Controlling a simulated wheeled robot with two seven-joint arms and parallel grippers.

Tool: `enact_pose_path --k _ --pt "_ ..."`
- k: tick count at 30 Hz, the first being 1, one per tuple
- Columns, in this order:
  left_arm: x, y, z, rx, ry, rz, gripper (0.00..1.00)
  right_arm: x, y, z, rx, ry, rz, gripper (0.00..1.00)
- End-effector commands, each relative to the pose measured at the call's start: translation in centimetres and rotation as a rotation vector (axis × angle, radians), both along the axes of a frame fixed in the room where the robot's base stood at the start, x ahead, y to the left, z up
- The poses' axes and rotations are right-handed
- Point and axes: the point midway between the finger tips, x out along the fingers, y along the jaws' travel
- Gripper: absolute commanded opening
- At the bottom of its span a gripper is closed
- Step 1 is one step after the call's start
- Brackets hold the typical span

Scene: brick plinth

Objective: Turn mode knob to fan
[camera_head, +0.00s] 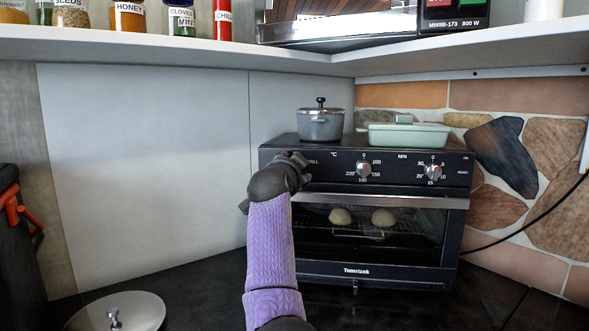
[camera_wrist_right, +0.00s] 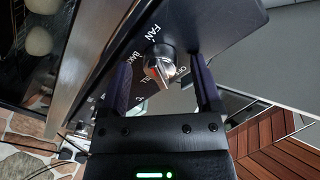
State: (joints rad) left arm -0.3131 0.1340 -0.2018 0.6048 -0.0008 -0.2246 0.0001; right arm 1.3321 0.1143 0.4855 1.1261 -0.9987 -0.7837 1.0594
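The oven (camera_head: 375,215) stands on the dark counter with its control panel facing me. Its left-hand mode knob is hidden behind my right gripper (camera_head: 292,162) in the head view. My right gripper (camera_wrist_right: 160,75) is open, with one finger on each side of the knob. I see no clear contact, and I cannot tell exactly which label the knob points to. My left gripper does not show.
The temperature knob (camera_head: 364,170) and timer knob (camera_head: 433,171) sit further right on the panel. A grey pot (camera_head: 320,124) and a green dish (camera_head: 405,136) stand on the oven. A shelf (camera_head: 330,60) overhangs above. A round lid (camera_head: 118,312) lies front left.

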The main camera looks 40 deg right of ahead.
Motion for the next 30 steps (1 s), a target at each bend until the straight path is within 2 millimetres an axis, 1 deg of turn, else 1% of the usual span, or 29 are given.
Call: enact_pose_path --k 5,8,11,18,21,25,30 --pt "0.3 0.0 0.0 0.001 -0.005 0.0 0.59 -0.1 0.1 0.1 -0.001 -0.001 0.0 0.82" --pt "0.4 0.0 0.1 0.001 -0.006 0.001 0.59 -0.4 0.7 0.2 -0.003 -0.003 0.0 0.82" --pt "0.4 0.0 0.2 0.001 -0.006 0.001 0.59 -1.4 2.0 0.2 -0.002 -0.004 0.001 0.82" --pt "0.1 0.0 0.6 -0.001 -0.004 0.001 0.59 -4.3 6.2 0.3 0.001 -0.003 0.002 0.82" --pt "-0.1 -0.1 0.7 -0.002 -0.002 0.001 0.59 -5.2 7.4 0.4 0.001 -0.002 0.002 0.82" --pt "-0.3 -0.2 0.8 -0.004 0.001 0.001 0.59 -5.7 8.1 0.4 -0.001 0.0 0.001 0.82" --pt "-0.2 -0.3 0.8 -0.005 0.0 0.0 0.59 -5.7 8.1 0.4 -0.001 0.001 0.0 0.82"
